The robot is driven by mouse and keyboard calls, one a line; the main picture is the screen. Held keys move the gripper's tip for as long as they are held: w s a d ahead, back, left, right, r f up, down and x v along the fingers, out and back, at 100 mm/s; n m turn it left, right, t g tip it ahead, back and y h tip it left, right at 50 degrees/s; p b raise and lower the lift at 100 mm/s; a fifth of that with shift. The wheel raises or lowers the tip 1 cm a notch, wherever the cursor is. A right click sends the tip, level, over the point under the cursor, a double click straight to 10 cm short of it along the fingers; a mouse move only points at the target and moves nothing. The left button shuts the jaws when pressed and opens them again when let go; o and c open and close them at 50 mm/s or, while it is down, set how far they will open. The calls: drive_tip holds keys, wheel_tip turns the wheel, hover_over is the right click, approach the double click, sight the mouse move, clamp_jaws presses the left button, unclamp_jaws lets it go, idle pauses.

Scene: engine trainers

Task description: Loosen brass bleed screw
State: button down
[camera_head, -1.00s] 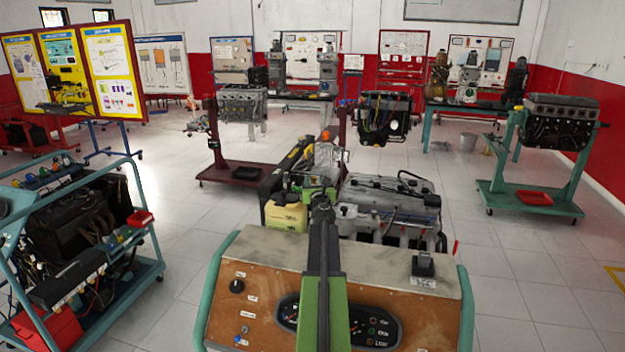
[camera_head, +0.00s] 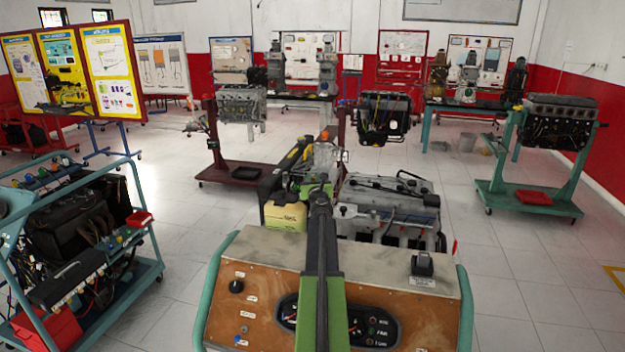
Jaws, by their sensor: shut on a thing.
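My gripper (camera_head: 316,187) is at the far end of my green and black arm, over the rear left part of the engine trainer in front of me. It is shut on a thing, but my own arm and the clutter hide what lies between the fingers. The trainer has a worn top panel (camera_head: 375,256) and a grey engine (camera_head: 390,192) behind it. I cannot make out the brass bleed screw. A pale yellow reservoir (camera_head: 285,215) stands just left of my gripper, and a silvery part (camera_head: 326,156) shows just beyond it.
A teal-framed trainer (camera_head: 80,240) stands close on the left. Another engine on a teal stand (camera_head: 545,190) is at the right. A maroon stand (camera_head: 235,172) and a hanging engine (camera_head: 384,115) are farther back. Tiled floor (camera_head: 520,270) is clear to the right.

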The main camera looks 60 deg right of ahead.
drive_tip(key=shift+d+n+t+y, duration=0.1)
drive_tip(key=shift+n+t+y, duration=0.2)
drive_tip(key=shift+d+n+t+y, duration=0.1)
drive_tip(key=shift+n+t+y, duration=0.9)
drive_tip(key=shift+t+y, duration=0.15)
drive_tip(key=n+t+y, duration=0.1)
drive_tip(key=n+y, duration=0.1)
drive_tip(key=y, duration=0.1)
drive_tip(key=n+t+y, duration=0.2)
drive_tip(key=y, duration=0.1)
drive_tip(key=shift+d, duration=0.1)
drive_tip(key=n+y, duration=0.3)
drive_tip(key=y, duration=0.2)
drive_tip(key=shift+n+t, duration=0.3)
drive_tip(key=shift+t, duration=0.05)
drive_tip(key=shift+n+y, duration=0.8)
drive_tip(key=shift+y, duration=0.55)
drive_tip(key=shift+a+y, duration=0.2)
drive_tip(key=shift+y, duration=0.1)
drive_tip(key=c, duration=1.5)
unclamp_jaws()
drive_tip(key=shift+s, duration=0.1)
drive_tip(key=shift+o, duration=0.8)
drive_tip(key=shift+a+n, duration=0.1)
drive_tip(key=shift+n, duration=0.2)
